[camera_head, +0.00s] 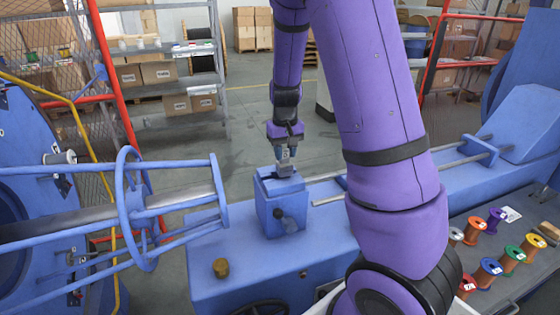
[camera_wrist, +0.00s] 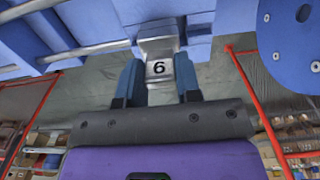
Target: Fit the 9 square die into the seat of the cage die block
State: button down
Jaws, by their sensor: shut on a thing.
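The cage die block (camera_head: 282,207) is a blue box with a dark round knob on its front, standing on the blue machine bed. My gripper (camera_head: 286,155) points down at the top of the block. It is shut on a silver metal square die (camera_head: 285,169), one finger on each side. In the wrist view the die (camera_wrist: 160,50) carries a black mark that reads 6, or 9 the other way up. Its far end meets or overlaps the blue block (camera_wrist: 165,8). The seat is hidden, and I cannot tell whether the die is in it or just above.
A blue cage of rods and rings (camera_head: 130,205) lies left of the block. A brass cylinder (camera_head: 221,268) stands on the bed in front. Steel rods (camera_head: 328,200) run right of the block. Several coloured spools (camera_head: 475,232) lie on a dark tray at the right.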

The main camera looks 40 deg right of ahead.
aim_at(285, 165)
jog(key=shift+w+a, duration=0.2)
jog(key=shift+w, duration=0.15)
jog(key=shift+w+a+f, duration=0.1)
jog(key=shift+w+a, duration=0.15)
jog(key=shift+w, duration=0.15)
jog(key=f, duration=0.3)
jog(key=shift+s+f, duration=0.1)
jog(key=shift+s, duration=0.3)
jog(key=shift+s+a, duration=0.1)
jog(key=shift+s, duration=0.05)
jog(key=shift+f, duration=0.2)
jog(key=c, duration=0.9)
grip_release()
jog(key=shift+w+r, duration=0.3)
jog(key=shift+r, duration=0.15)
jog(key=shift+o, duration=0.5)
notch_tip(285, 165, up, 10)
jog(key=shift+w, duration=0.2)
jog(key=shift+o, duration=0.4)
jog(key=shift+r, duration=0.4)
jog(key=shift+o, duration=1.4)
jog(key=shift+r, duration=0.15)
jog(key=shift+s+d+f, duration=0.3)
jog(key=shift+s+f, duration=0.3)
jog(key=shift+s+a+f, duration=0.15)
jog(key=shift+s+f, duration=0.25)
jog(key=shift+s, duration=0.2)
